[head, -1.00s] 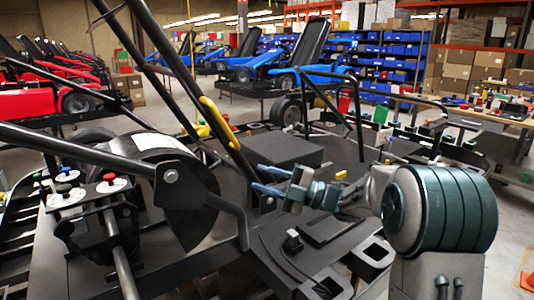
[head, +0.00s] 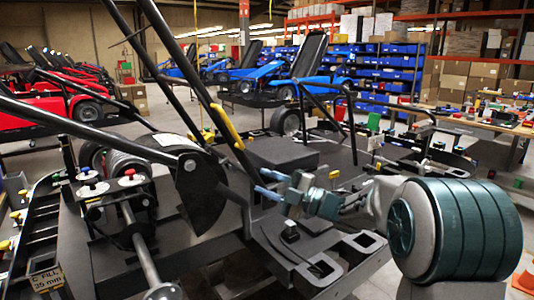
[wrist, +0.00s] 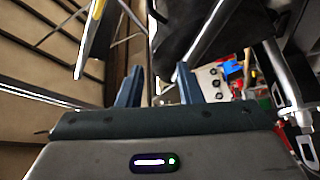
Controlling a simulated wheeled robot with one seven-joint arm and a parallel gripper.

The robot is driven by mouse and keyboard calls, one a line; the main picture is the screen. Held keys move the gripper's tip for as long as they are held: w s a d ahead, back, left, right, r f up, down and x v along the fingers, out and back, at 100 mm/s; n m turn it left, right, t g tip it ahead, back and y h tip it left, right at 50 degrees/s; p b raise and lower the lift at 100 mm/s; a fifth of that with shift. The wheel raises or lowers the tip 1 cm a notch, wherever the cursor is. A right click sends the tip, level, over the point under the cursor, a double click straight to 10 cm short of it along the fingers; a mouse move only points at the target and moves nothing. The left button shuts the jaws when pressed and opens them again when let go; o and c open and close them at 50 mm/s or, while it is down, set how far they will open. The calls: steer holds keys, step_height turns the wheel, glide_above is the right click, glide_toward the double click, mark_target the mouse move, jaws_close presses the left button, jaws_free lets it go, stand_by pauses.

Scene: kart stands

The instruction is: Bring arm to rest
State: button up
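My gripper (head: 264,182) is in the middle of the head view, at the end of my arm, with its blue fingers pointing left over the black kart stand (head: 130,258). In the wrist view the two fingers of my gripper (wrist: 158,75) stand apart with nothing between them. The gripper is open and holds nothing. Its fingertips show close to a black tube with a yellow grip (head: 226,126); I cannot tell whether they touch. My arm reaches in from the right, bent at a large ribbed joint.
Black tubes and a round black guard (head: 200,190) rise at the left of the stand. A workbench with small parts (head: 490,122) is at the right. Blue karts (head: 265,75) and blue bins (head: 370,68) stand behind. Grey floor shows at the right.

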steer(key=w+d+r+m+t+h+p, duration=0.1)
steer(key=w+d+m+t+h+p, duration=0.1)
steer(key=d+m+t+h, duration=0.7)
steer(key=s+d+f+m+g+h+p, duration=0.1)
steer(key=s+d+f+m+g+h, duration=0.4)
steer(key=s+m+h, duration=0.4)
steer(key=s+f+m+g+p, duration=0.1)
steer(key=s+f+m+g, duration=0.2)
steer(key=s, duration=0.9)
steer(key=s+f+m+g+p, duration=0.1)
steer(key=s+f+m+g, duration=0.3)
steer(key=s, duration=0.7)
steer(key=m+g, duration=0.2)
steer(key=g, duration=0.1)
steer(key=shift+s+d, duration=0.2)
steer(key=shift+s, duration=0.15)
